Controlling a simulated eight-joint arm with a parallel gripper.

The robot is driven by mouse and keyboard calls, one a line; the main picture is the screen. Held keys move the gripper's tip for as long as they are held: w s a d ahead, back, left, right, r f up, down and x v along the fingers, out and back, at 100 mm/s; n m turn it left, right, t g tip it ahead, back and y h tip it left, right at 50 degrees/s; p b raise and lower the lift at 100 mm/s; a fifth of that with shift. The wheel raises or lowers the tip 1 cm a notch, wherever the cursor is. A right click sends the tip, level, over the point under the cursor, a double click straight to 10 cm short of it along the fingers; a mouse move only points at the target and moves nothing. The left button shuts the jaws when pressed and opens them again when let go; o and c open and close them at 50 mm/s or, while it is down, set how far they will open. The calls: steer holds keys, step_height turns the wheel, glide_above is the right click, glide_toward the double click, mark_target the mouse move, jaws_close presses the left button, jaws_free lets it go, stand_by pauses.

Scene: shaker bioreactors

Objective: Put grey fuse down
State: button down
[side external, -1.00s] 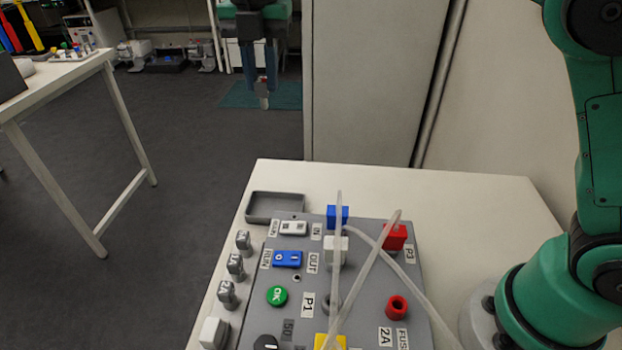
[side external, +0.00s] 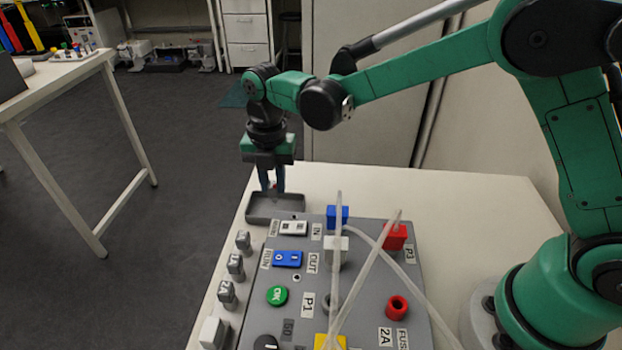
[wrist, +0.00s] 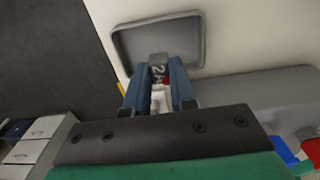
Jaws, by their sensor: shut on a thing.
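My gripper (side external: 271,184) points down over the small grey tray (side external: 262,219) at the back left corner of the white table. Its two blue fingers are shut on the grey fuse (wrist: 158,66). In the wrist view the fuse sits between the fingertips, with a dark "2" marking on it and white and red parts nearer the palm. The tray (wrist: 203,40) shows behind it there and looks empty where visible. In the side view the fuse is mostly hidden by the fingers, and I cannot tell whether it touches the tray floor.
The grey control panel (side external: 308,212) stands right in front of the tray, with a blue block (side external: 337,216), a red block (side external: 396,236) and loose clear tubes (side external: 375,248). Several grey fuses (side external: 235,266) stand along its left side. Bare table lies to the right of the tray.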

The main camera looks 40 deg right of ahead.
mark_target(273, 184)
steer(key=shift+f, duration=1)
steer(key=shift+f, duration=0.15)
steer(key=c, duration=0.7)
jaws_free()
step_height(273, 184, up, 12)
steer(key=s+d+m+t, duration=0.2)
steer(key=s+d+m, duration=0.1)
steer(key=m, duration=0.6)
steer(key=s+d+m+t, duration=0.2)
steer(key=s+d+m, duration=0.2)
steer(key=m, duration=0.5)
steer(key=s+d+f+m+t, duration=0.1)
steer(key=s+d+m+t, duration=0.2)
steer(key=m, duration=0.6)
steer(key=shift+s+d+f, duration=0.1)
steer(key=shift+s+d, duration=0.1)
steer(key=shift+s, duration=0.5)
steer(key=shift+s+d, duration=0.2)
steer(key=shift+s, duration=0.45)
